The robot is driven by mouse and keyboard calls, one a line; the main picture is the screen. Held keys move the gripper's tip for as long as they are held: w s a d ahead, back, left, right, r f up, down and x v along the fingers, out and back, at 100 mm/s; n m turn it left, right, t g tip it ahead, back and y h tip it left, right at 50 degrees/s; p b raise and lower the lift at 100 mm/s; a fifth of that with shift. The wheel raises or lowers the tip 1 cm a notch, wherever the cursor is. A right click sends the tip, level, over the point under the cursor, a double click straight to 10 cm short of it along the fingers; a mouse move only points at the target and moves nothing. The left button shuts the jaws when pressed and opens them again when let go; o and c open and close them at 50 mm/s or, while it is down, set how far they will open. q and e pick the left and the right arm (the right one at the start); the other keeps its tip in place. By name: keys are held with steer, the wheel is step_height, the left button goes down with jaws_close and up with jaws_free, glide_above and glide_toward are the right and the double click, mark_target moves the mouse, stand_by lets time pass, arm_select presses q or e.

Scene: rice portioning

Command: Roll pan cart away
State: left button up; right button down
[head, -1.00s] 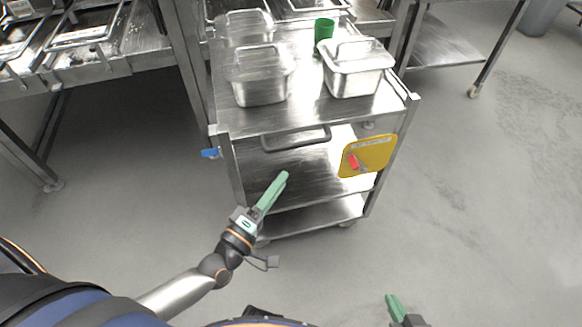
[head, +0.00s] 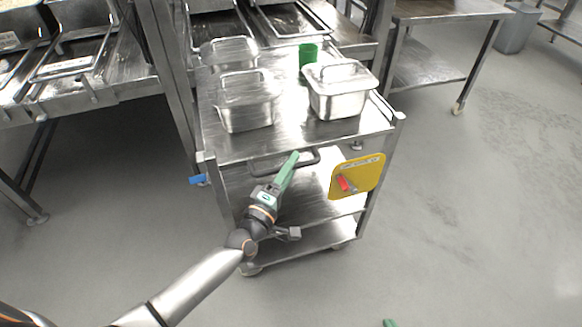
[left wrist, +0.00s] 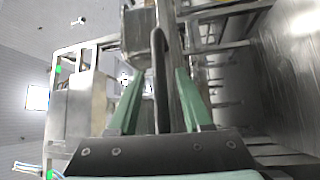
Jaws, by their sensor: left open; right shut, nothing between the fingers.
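The pan cart (head: 228,150) is a steel trolley with shelves and a dark bar handle (head: 265,167) on its near side. Lidded steel pans (head: 245,105) (head: 341,92) and a green cup (head: 308,54) stand on its top. My left gripper (head: 292,156) is open at the handle, its green fingers overlapping the bar. In the left wrist view, the dark handle bar (left wrist: 158,52) lies between the open fingers (left wrist: 160,80); contact cannot be told. Only a green fingertip of my right gripper (head: 390,323) shows at the bottom edge.
A yellow sign (head: 357,176) with a red-handled item hangs at the cart's right front, and a blue item (head: 198,179) at its left. Steel counters stand left (head: 90,95) and behind right (head: 450,10). Floor (head: 470,220) is clear in front and right.

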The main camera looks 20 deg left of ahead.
arm_select(q)
jaws_close()
stand_by(0.5)
stand_by(1.0)
